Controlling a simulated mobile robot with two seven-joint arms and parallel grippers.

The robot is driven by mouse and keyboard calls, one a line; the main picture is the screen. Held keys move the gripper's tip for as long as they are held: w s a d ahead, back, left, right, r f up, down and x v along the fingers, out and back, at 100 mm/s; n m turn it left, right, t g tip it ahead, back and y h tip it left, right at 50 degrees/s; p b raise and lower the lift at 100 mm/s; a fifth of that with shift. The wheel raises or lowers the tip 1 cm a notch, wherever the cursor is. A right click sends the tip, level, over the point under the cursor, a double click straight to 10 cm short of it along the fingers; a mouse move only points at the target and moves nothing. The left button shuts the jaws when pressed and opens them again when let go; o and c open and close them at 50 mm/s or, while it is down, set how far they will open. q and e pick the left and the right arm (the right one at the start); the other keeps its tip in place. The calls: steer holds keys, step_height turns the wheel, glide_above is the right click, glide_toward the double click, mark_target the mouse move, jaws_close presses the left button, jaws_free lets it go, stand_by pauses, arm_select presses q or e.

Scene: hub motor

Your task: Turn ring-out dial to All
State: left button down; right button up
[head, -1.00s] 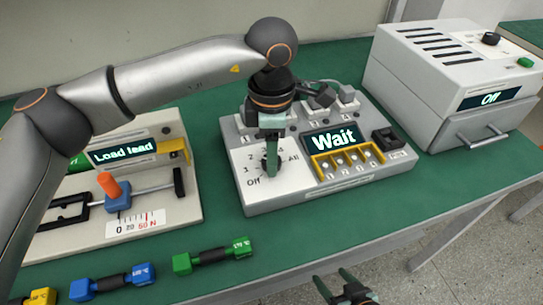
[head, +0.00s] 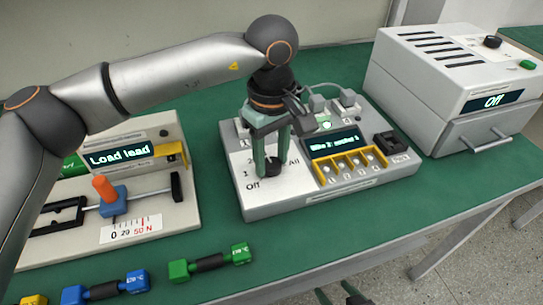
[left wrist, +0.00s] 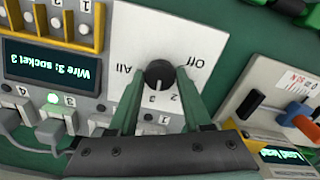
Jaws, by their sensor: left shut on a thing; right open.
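The ring-out dial (head: 271,167) is a black round knob on the white panel of the grey test box (head: 330,194). In the left wrist view the dial (left wrist: 160,74) has a light mark facing the gripper, roughly towards the numbers; All is printed to the left and Off to the upper right. My left gripper (head: 270,160) points down with one finger on each side of the knob, shut on it; its fingers also show in the left wrist view (left wrist: 159,78). My right gripper (head: 342,296) is open and empty at the bottom edge.
A green light (head: 326,125) glows near socket 3. Yellow-framed terminals (head: 348,166) sit right of the dial. The "Load lead" rig (head: 150,216) stands at left, with coloured dumbbell-like pieces (head: 209,263) in front. An oven-like box (head: 450,90) reading Off is at the right.

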arm_select(q)
steer(key=m, duration=0.4)
steer(key=shift+m, duration=0.3)
steer(key=m, duration=0.3)
steer(key=shift+m, duration=0.4)
steer(key=m, duration=0.4)
steer(key=shift+m, duration=2.2)
steer(key=shift+c, duration=1.7)
jaws_free()
steer(key=shift+r, duration=0.15)
